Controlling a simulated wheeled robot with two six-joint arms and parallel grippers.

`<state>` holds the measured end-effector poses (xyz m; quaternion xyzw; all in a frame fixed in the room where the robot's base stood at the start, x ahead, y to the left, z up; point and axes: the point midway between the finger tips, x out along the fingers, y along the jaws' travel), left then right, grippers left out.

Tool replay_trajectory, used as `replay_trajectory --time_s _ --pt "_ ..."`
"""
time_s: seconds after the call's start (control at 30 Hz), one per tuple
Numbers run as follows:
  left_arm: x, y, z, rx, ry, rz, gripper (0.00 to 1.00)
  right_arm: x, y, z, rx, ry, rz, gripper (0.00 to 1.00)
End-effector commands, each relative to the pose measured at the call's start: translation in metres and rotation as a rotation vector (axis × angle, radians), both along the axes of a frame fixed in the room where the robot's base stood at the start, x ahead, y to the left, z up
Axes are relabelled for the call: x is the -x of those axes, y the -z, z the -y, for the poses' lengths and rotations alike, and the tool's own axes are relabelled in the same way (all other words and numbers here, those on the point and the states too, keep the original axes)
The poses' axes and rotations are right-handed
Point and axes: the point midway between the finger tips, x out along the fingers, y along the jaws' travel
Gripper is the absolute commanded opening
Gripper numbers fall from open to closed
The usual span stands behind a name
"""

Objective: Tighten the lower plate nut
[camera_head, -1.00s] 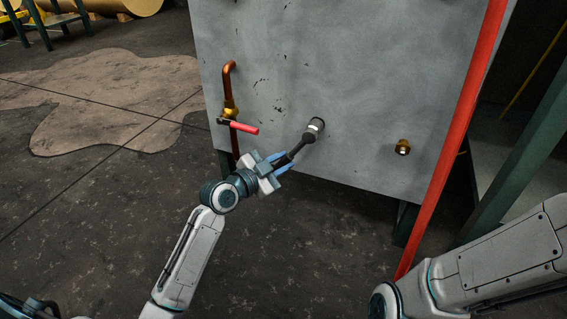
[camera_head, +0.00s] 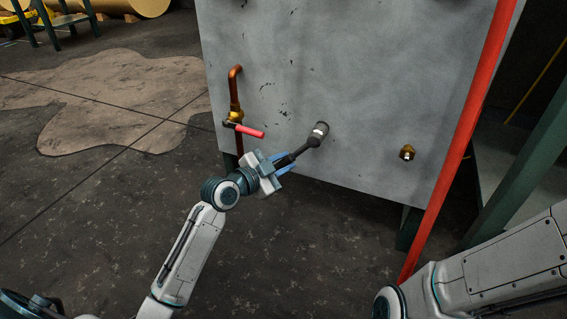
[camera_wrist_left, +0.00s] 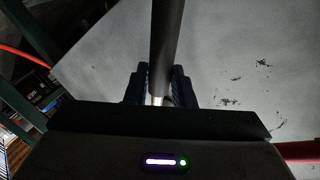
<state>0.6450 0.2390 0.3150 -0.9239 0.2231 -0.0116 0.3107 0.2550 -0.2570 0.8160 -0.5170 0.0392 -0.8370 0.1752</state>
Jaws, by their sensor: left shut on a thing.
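My left gripper (camera_head: 279,166) is shut on the handle of a dark wrench (camera_head: 301,148), in front of the grey plate (camera_head: 340,70). I cannot tell whether the head is fully seated. In the left wrist view the dark wrench handle (camera_wrist_left: 166,45) rises between the fingers. My right gripper is out of the picture.
A copper pipe with a brass valve and red lever (camera_head: 247,130) is left of the wrench, close to my gripper. A brass fitting (camera_head: 407,153) is on the plate to the right. A red post (camera_head: 450,160) runs along the plate's right side. Open floor lies at left.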

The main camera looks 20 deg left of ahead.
Motion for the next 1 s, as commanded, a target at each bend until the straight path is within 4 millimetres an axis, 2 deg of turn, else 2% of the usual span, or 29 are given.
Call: replay_trajectory --time_s 1.0 --pt "0.000 -0.014 -0.012 -0.147 0.000 0.005 0.00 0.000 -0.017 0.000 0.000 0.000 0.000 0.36"
